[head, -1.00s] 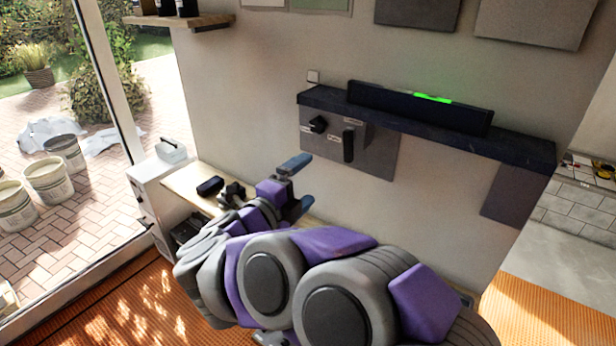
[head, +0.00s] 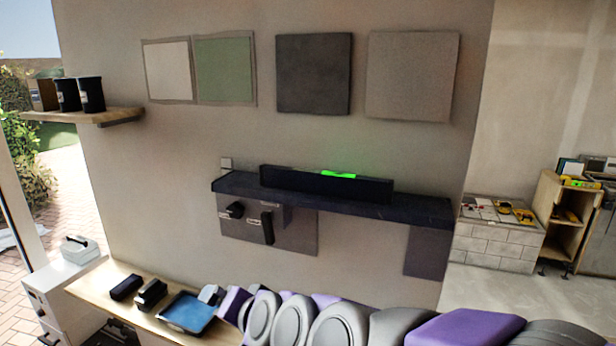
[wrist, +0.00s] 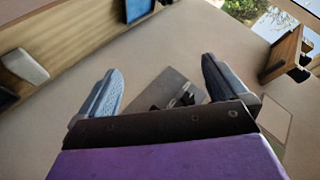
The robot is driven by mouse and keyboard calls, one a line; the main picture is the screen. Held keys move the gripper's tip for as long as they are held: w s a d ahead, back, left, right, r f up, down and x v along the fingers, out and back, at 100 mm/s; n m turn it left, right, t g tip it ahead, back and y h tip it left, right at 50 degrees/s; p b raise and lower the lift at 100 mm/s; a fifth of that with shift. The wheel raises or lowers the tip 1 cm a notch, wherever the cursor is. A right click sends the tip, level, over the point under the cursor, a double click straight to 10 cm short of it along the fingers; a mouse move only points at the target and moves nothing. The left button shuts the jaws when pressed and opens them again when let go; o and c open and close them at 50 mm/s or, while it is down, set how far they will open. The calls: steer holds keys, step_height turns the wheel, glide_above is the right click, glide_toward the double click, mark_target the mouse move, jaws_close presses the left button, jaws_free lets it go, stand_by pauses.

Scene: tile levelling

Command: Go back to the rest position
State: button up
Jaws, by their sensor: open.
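My gripper (wrist: 163,88) is open in the wrist view, with its two blue-grey fingers well apart and nothing held between them. Beyond the fingers is the wall with a grey panel (wrist: 187,83) bearing dark tools. In the head view my purple and grey arm stretches along the lower right edge over the bench. Its far end is partly hidden behind its own links, so the fingers are not clear there. A dark bar (head: 290,182) with a glowing green strip stands on a dark wall ledge (head: 420,210).
A wooden bench (head: 100,288) holds dark tools and a blue tray (head: 187,313), close to my arm. A white cabinet (head: 62,275) stands left of it. A wall shelf (head: 105,117) bears dark containers. A tiled block (head: 497,247) stands at right, with open floor before it.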

steer(key=s+d+f+n+g+h, duration=0.1)
steer(key=s+d+f+g+h, duration=0.3)
steer(key=s+d, duration=0.9)
steer(key=s+d+f+n+g+h, duration=0.1)
steer(key=s+d+f+g+h, duration=0.2)
steer(key=s+d, duration=1.1)
step_height(320, 180, down, 6)
steer(key=s+g, duration=0.1)
steer(key=g, duration=0.2)
steer(key=shift+d+r+g+h, duration=0.15)
steer(key=shift+d+g+h, duration=0.05)
steer(key=shift+g+h, duration=0.2)
